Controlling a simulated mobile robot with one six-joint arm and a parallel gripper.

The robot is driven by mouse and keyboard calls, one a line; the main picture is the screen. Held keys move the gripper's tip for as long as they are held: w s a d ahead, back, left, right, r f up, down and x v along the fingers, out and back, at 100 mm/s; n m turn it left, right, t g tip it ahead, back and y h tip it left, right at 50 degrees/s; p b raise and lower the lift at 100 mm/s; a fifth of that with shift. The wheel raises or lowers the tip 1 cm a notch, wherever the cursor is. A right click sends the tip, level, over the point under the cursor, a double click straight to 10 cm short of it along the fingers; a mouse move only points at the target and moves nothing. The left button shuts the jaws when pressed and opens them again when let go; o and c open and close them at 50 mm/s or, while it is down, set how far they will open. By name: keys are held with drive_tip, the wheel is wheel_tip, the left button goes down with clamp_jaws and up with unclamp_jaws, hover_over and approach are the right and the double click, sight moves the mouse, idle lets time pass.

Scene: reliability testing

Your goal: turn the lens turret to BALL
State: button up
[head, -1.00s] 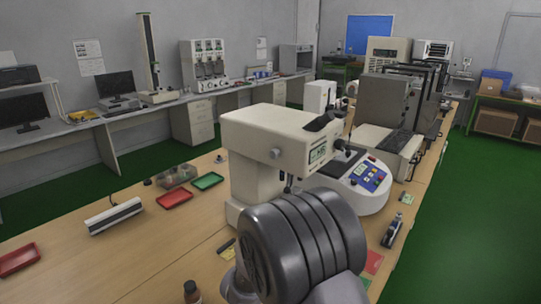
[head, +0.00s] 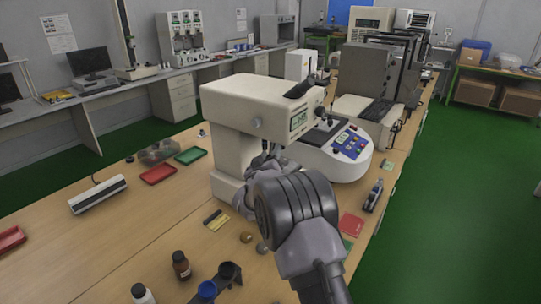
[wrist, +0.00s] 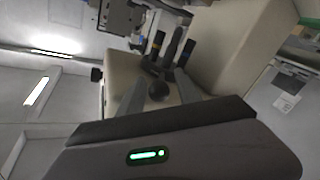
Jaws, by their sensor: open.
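The cream bench tester (head: 232,103) stands on the wooden bench, with a small lit display on its head. Its lens turret (wrist: 172,48) shows in the wrist view as dark cylinders with a yellowish band, plus a dark round knob (wrist: 158,90). Which position faces down, and any BALL label, cannot be read. My gripper (wrist: 160,78) is open, with its two grey fingers either side of the turret's lower parts. Contact cannot be made out. In the head view my wrist largely hides the turret under the tester's head.
A control panel (head: 350,143) with colored buttons sits at the tester's right. Red (head: 158,174) and green (head: 190,155) trays lie left of it. Small bottles (head: 181,265) and a dark holder stand at the front.

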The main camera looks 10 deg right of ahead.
drive_tip(key=shift+w+d, duration=0.1)
drive_tip(key=shift+w, duration=0.1)
clamp_jaws()
idle(1.3)
